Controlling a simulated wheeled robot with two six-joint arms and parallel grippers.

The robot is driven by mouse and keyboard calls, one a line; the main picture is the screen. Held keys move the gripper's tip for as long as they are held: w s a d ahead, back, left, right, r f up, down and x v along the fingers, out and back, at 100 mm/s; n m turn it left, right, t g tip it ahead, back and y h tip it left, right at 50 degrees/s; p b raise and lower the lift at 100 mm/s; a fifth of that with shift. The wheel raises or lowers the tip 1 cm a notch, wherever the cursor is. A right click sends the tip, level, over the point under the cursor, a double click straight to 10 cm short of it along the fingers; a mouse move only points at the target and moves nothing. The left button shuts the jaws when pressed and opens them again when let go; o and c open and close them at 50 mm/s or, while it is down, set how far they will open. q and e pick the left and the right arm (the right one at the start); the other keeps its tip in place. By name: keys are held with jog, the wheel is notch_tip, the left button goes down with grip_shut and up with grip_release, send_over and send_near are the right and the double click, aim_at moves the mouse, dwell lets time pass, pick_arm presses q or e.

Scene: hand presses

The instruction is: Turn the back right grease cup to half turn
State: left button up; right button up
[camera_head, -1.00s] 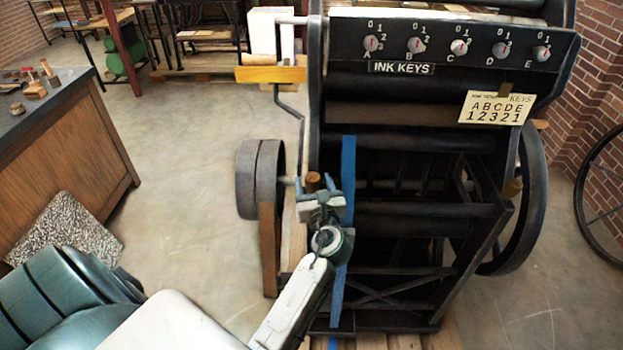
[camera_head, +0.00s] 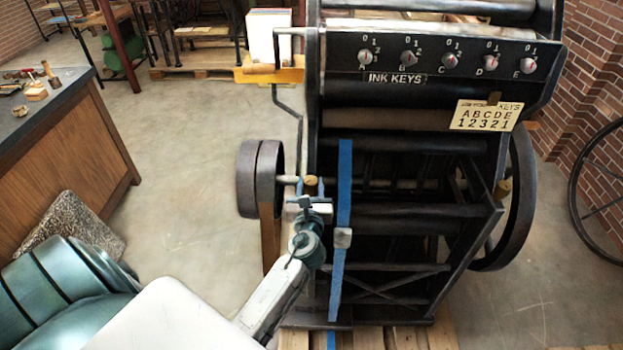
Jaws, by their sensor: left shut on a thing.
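The black press shows a small brass grease cup (camera_head: 311,186) at its left side, above the left end of the cross shaft. Another brass cup (camera_head: 503,188) stands at its right side. I cannot tell from this view which one counts as back right. My left gripper (camera_head: 310,203) reaches up from below to the left cup and is shut on it. The jaws and wrist hide the cup's lower part, and how far it is turned cannot be read. My right gripper is not in view.
A blue upright strip (camera_head: 343,190) with a pale block stands close right of my left wrist. A dark wheel (camera_head: 260,178) is to the left, and a large flywheel (camera_head: 520,210) to the right. Ink keys (camera_head: 448,60) line the top. Open floor lies left of the press.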

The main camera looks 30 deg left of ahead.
pick_arm(q)
jog(key=shift+m+t+h, duration=0.3)
jog(key=shift+h, duration=0.1)
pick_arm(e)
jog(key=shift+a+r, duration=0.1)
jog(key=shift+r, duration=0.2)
pick_arm(q)
jog(key=o, duration=0.9)
jog(key=shift+o, duration=0.4)
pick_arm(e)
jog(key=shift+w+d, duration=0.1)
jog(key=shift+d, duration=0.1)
pick_arm(q)
jog(key=shift+f, duration=0.1)
